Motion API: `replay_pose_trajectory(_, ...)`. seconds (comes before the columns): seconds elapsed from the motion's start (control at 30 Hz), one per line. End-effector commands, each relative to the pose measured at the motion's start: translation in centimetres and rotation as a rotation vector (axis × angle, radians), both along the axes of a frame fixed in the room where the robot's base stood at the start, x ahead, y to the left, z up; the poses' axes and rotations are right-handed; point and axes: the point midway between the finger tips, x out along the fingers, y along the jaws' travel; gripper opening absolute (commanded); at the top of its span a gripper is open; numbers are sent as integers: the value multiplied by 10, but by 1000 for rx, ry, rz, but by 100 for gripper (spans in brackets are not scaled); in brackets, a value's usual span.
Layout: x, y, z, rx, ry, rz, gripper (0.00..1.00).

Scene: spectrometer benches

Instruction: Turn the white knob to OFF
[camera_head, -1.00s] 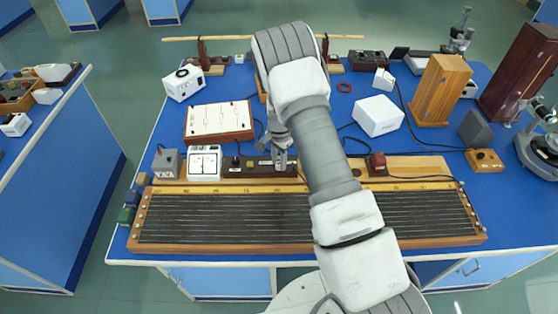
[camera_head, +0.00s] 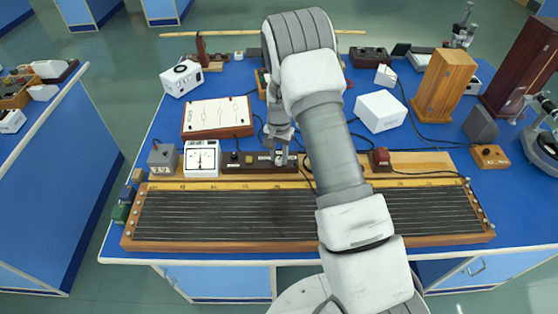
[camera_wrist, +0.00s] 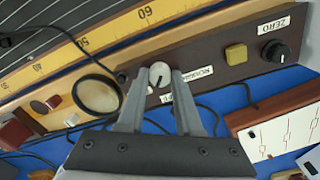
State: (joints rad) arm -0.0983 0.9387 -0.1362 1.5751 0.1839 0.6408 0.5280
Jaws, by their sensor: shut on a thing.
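The white knob (camera_wrist: 158,68) sits on the dark brown panel of a long control box (camera_wrist: 226,68). In the wrist view it lies between my fingertips, and a dark pointer mark shows on its near side. A label beside it reads ROUGH (camera_wrist: 194,72); another white label (camera_wrist: 167,98) is partly hidden by a finger. My gripper (camera_wrist: 159,76) is shut on the white knob. In the head view my gripper (camera_head: 280,161) is down at the control box (camera_head: 232,169), and the knob is hidden there.
A black ZERO knob (camera_wrist: 277,52) and a yellow button (camera_wrist: 236,53) share the panel. A long wire board (camera_head: 250,243) lies in front. A white meter (camera_head: 202,170) stands left, a white-topped box (camera_head: 218,116) behind. A black-rimmed ring (camera_wrist: 97,94) and cables lie close to my fingers.

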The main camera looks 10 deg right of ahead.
Motion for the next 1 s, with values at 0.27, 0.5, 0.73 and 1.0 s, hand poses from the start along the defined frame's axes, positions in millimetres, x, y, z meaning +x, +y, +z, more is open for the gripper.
replay_pose_trajectory(0.27,1,-1,-3,1,-3,260,0)
replay_pose_trajectory(0.5,0,0,-2,1,-2,459,0)
replay_pose_trajectory(0.73,0,0,-1,0,-2,595,0)
replay_pose_trajectory(1.0,0,0,0,1,-1,673,0)
